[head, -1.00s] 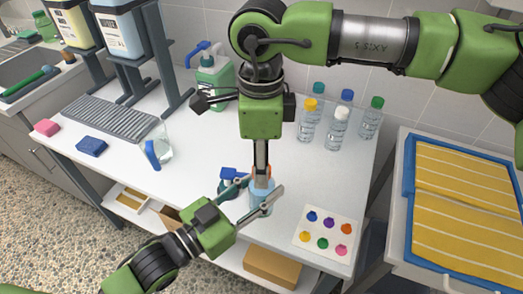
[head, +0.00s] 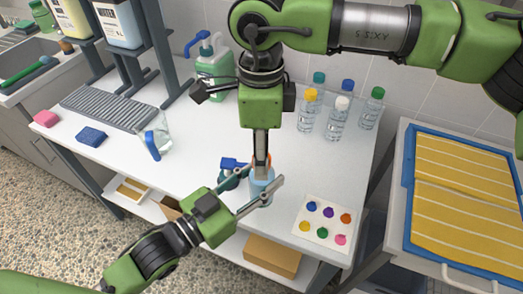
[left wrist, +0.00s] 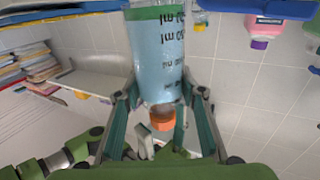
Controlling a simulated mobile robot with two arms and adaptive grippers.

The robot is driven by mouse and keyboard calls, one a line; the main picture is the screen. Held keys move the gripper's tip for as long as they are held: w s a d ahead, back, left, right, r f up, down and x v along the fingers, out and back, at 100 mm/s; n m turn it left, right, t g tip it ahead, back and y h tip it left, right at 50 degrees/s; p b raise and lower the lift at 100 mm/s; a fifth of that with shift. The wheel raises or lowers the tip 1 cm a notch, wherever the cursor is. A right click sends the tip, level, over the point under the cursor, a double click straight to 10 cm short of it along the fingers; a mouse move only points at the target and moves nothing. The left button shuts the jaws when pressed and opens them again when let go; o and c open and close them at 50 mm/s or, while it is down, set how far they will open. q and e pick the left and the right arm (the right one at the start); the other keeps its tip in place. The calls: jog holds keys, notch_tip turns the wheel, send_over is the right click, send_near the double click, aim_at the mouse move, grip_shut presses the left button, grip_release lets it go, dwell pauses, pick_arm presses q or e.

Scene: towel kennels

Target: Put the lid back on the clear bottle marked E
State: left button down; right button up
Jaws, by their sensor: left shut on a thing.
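My left gripper (head: 261,191) is shut on a clear bottle (head: 261,196) with blue liquid, near the table's front edge. In the left wrist view the bottle (left wrist: 160,55) shows black volume marks and a green band, with a gripper finger on each side. No letter E is readable. An orange lid (left wrist: 162,119) is at the neck end of the bottle; whether it is seated cannot be told. My right gripper (head: 261,160) points straight down over the bottle with its fingertips at the orange lid. Its finger gap is hidden.
A dark teal item with a blue top (head: 229,175) stands just left of the bottle. A card with several coloured spots (head: 323,222) lies to the right. Several capped bottles (head: 337,120) stand at the back.

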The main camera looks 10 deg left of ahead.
notch_tip(320, 180, up, 12)
dwell(0.6)
dwell(0.5)
